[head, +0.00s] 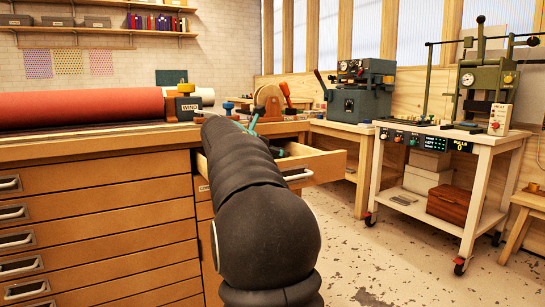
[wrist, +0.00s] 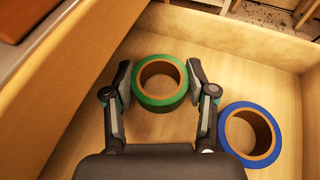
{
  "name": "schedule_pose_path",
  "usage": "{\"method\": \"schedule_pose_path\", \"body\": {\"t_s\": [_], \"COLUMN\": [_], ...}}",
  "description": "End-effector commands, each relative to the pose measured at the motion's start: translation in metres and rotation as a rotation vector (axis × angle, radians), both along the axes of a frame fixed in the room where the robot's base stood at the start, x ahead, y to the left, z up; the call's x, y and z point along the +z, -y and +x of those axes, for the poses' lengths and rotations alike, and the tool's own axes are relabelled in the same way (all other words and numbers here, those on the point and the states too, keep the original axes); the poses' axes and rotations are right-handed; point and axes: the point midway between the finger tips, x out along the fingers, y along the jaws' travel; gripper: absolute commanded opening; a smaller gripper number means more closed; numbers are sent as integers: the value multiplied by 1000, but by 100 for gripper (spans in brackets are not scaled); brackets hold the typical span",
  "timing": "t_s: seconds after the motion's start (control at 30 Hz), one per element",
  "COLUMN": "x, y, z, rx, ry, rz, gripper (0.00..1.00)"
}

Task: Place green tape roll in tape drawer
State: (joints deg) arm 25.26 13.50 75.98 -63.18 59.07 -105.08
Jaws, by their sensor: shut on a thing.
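The green tape roll (wrist: 160,103) sits upright between the two fingers of my gripper (wrist: 160,78), with its hole facing up. The fingers press on its left and right sides. The roll is inside the pulled-out wooden drawer, whose far wall (wrist: 230,36) shows in the wrist view. I cannot tell whether the roll touches the drawer floor. In the head view the open drawer (head: 325,165) sticks out to the right of the cabinet.
A blue tape roll (wrist: 252,160) stands in the drawer close to my right finger. The drawer floor between the rolls and the far wall is clear. The cabinet top holds a red roll (head: 80,106). A white cart (head: 475,145) with a press stands to the right.

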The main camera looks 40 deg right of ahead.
Motion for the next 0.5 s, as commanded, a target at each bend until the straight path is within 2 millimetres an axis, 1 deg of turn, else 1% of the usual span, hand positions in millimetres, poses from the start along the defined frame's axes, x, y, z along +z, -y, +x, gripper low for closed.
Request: {"method": "schedule_pose_path", "body": {"t_s": [0.03, 0.23, 0.37, 0.4, 0.5], "x": [-5, -3, -6, -7, -6], "y": [-1, -1, -1, -1, -1], "z": [0, 0, 0, 0, 0], "rx": [2, 2, 1, 1, 1], "ry": [1, 1, 0, 0, 1], "rz": [-1, -1, 0, 0, 0], "gripper": [17, 17, 17, 59, 81]}}
